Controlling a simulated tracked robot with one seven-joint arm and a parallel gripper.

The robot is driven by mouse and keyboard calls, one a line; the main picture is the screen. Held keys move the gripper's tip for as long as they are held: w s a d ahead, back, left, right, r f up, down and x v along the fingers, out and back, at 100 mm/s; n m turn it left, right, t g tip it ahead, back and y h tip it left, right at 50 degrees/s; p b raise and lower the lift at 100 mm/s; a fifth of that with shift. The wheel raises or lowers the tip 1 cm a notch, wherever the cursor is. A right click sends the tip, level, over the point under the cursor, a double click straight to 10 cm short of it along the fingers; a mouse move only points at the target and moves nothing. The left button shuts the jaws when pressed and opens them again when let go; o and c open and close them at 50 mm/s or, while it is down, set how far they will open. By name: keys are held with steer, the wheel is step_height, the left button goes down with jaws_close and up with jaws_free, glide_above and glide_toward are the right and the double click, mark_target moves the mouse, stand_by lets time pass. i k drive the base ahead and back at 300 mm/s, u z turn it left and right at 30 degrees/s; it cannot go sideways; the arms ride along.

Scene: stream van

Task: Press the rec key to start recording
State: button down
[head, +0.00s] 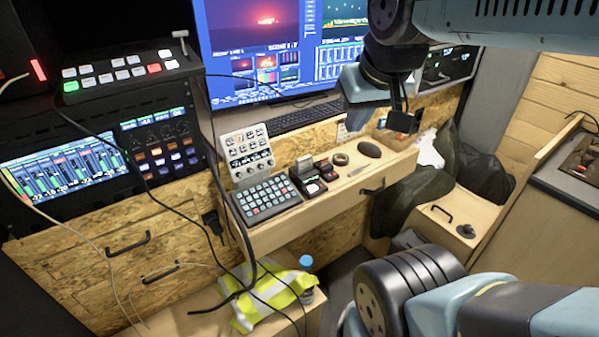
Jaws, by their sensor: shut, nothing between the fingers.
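My gripper (404,121) is shut and empty. It hangs in the air at the upper right, in front of the monitor's right end and above the desk shelf. No label reading rec is legible. A small black box with a light key (313,188) stands on the shelf, with small red-topped items (327,167) beside it. A dark keypad (264,200) with several pale keys lies to their left. A white panel (249,154) with keys and knobs leans behind it. The upper left switcher (125,70) has white, red and green keys. My gripper appears apart from all of these.
A dark mouse (370,149) and a round dark ring (341,159) lie on the wooden shelf (300,222). A black keyboard (308,115) lies below the monitor (280,50). Loose cables hang at the left. A yellow vest (265,298) and a blue-capped bottle (306,263) are below.

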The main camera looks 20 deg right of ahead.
mark_target(116, 62)
steer(key=z, duration=0.25)
steer(key=k, duration=1.35)
steer(key=u, duration=0.9)
steer(key=i, duration=1)
steer(key=z, duration=0.05)
